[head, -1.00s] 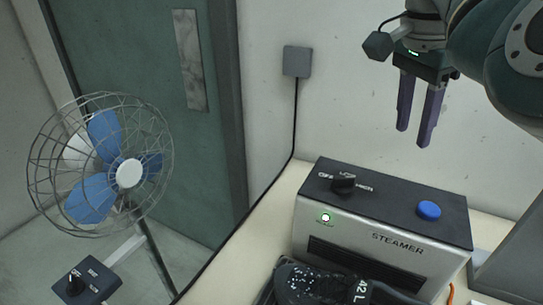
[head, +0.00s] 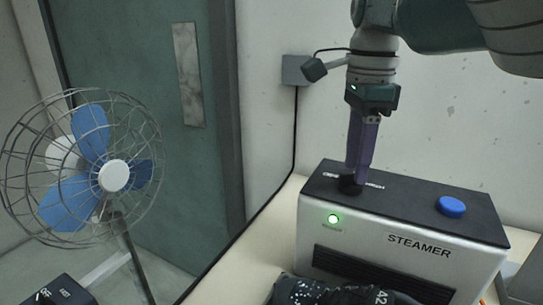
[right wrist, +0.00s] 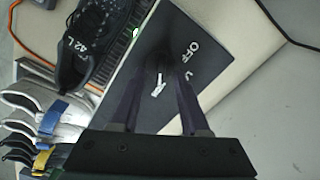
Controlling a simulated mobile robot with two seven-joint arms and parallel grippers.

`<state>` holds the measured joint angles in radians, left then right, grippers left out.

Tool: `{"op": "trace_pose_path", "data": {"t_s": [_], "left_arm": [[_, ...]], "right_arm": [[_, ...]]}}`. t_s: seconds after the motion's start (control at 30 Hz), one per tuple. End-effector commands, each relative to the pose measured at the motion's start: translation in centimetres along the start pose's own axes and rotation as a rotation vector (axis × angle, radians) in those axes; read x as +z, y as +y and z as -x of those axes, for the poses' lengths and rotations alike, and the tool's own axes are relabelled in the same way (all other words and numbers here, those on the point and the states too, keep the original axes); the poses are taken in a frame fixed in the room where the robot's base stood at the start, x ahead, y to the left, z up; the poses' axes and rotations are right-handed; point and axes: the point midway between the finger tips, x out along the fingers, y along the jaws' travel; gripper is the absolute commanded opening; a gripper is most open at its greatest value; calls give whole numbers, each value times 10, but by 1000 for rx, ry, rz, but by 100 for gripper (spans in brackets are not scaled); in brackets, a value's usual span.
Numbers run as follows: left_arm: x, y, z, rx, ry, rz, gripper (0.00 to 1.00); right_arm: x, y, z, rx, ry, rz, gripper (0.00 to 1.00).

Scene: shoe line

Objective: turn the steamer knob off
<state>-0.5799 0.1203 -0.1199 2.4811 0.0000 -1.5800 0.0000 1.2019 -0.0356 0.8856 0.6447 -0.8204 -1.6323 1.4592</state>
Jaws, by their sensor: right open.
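The steamer (head: 400,245) is a grey box with a dark top, and its green light (head: 333,219) is lit. Its black knob (head: 350,186) stands at the left of the top, partly hidden by my right gripper (head: 357,172). That gripper points down with its purple fingertips at the knob. In the right wrist view the open fingers lie on either side of the dark knob (right wrist: 157,68), whose white mark shows between them. The "OFF" lettering (right wrist: 190,48) shows beside one finger. I cannot tell whether the fingers touch the knob. My left gripper is not in view.
A blue button (head: 451,207) sits at the right of the steamer top. A dark shoe (head: 330,292) lies in front of the steamer. A caged fan (head: 82,168) stands at the left, with a dark control box (head: 55,292) below it. A wall box (head: 296,70) has a hanging cable.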

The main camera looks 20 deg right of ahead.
Motion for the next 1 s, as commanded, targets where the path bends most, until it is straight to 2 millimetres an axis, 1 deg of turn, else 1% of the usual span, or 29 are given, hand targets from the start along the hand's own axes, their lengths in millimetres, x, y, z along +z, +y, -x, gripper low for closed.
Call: {"op": "trace_pose_path", "data": {"t_s": [0.03, 0.1, 0.37, 0.47, 0.77, 0.8, 1.0], "left_arm": [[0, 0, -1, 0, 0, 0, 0], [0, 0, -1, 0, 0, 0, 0], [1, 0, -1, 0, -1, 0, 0], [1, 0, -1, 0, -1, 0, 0], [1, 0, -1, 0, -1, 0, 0], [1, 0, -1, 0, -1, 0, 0], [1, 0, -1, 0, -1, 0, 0]], "right_arm": [[0, 0, -5, 1, 0, 1, 45], [0, 0, -9, 0, 0, 0, 45], [0, 0, -11, -1, 0, 0, 45], [0, 0, -11, -1, 0, 0, 36], [0, 0, -10, -1, 0, 0, 2], [0, 0, -10, -1, 0, 0, 0], [0, 0, -10, 0, 0, 0, 0]]}}
